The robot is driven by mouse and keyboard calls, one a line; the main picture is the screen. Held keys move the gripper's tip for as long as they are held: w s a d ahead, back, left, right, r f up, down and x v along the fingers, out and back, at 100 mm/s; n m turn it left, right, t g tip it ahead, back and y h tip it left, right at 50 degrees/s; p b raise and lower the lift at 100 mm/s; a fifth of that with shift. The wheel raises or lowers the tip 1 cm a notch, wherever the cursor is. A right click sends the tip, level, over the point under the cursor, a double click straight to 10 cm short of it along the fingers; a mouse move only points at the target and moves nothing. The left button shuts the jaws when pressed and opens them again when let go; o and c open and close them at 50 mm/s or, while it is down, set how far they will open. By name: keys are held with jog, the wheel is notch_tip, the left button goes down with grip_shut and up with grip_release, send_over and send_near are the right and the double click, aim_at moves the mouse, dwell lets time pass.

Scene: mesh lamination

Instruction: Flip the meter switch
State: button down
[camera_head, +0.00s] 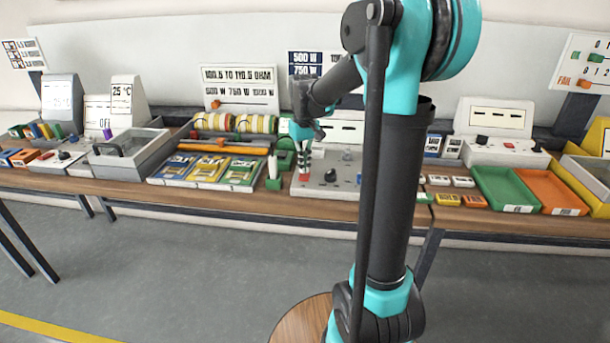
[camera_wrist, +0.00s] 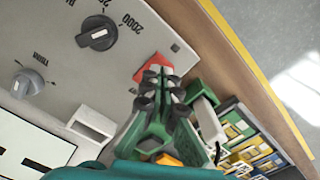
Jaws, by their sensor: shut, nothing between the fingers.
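The meter is a grey panel (camera_head: 335,185) on the middle of the bench; in the wrist view its face (camera_wrist: 60,30) fills the upper left. A black knob (camera_wrist: 97,33) with a printed scale reading 200 and 2000 sits on it, with a grey knob (camera_wrist: 27,83) to the left. A red switch (camera_wrist: 150,68) is near the panel's edge. My gripper (camera_wrist: 160,75) is shut and empty, its fingertips over the red switch and hiding part of it. I cannot tell whether they touch. In the head view my gripper (camera_head: 304,150) points down at the meter's left end.
A green holder (camera_wrist: 198,92) with a white piece stands close beside my fingers. Coloured packs (camera_head: 205,170) lie to its left on the bench. Green (camera_head: 505,188) and orange (camera_head: 550,190) trays stand at the right. The bench's front edge is near the meter.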

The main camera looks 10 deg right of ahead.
aim_at(304, 177)
jog(key=shift+f, duration=1.05)
dwell(1.0)
jog(key=shift+r, duration=3.5)
jog(key=s+d+f+m+t, duration=0.1)
jog(key=s+d+f+t, duration=0.1)
jog(key=s+f, duration=0.6)
jog(key=s+d+f+m+t, duration=0.1)
jog(key=s+d+f+t, duration=0.1)
jog(key=s+f, duration=0.6)
jog(key=s, duration=0.6)
jog(key=shift+f, duration=0.35)
